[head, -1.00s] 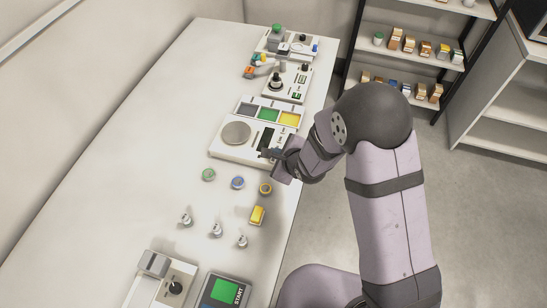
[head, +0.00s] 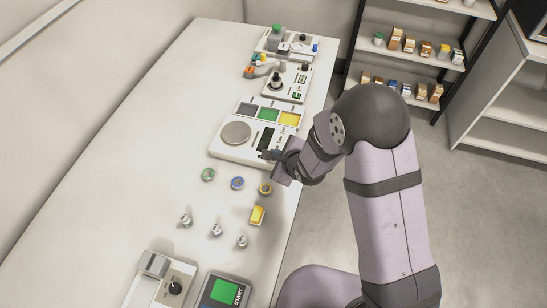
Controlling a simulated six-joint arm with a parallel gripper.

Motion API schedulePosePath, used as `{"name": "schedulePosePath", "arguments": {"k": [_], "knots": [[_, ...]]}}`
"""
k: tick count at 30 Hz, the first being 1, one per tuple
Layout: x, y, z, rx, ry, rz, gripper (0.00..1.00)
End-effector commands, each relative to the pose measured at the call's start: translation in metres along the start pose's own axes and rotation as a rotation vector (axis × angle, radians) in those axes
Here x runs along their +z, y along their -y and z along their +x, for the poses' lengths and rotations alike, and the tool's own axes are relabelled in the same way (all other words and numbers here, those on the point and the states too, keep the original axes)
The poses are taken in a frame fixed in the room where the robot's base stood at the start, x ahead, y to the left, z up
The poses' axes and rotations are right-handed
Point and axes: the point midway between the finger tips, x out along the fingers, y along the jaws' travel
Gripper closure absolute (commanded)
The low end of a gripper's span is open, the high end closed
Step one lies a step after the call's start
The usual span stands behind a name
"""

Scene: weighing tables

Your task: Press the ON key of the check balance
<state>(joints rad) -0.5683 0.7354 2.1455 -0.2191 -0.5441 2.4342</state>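The check balance (head: 223,149) is a white unit on the table with a round grey pan (head: 236,133) at its left and a dark display (head: 266,139) at its right. Small dark marks, which may be keys, show right of the display; the ON key cannot be made out. My gripper (head: 266,155) is at the balance's front right corner, its tip over or against the panel just below the display. It hides part of that corner. Whether it touches is unclear. The fingers are too small and dark to tell open from shut.
Behind the balance is a tray with grey, green (head: 269,115) and yellow sections, then more devices. The table's left side is clear.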

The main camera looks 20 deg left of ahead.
Motion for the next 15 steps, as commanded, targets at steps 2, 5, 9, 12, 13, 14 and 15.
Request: {"name": "schedulePosePath", "arguments": {"k": [2,5,9,12,13,14,15], "knots": [[-0.0004,-0.0005,0.0005,0.000,0.000,0.000,1.00],[-0.0009,-0.0009,0.0011,0.000,0.000,0.000,1.00],[-0.0017,-0.0017,0.0022,0.000,0.000,0.000,1.00],[-0.0023,-0.0023,0.0030,0.000,0.000,0.000,1.00],[-0.0025,-0.0024,0.0032,0.000,0.000,0.000,1.00],[-0.0026,-0.0026,0.0035,0.000,0.000,0.000,1.00],[-0.0029,-0.0029,0.0038,0.000,0.000,0.000,1.00]]}}
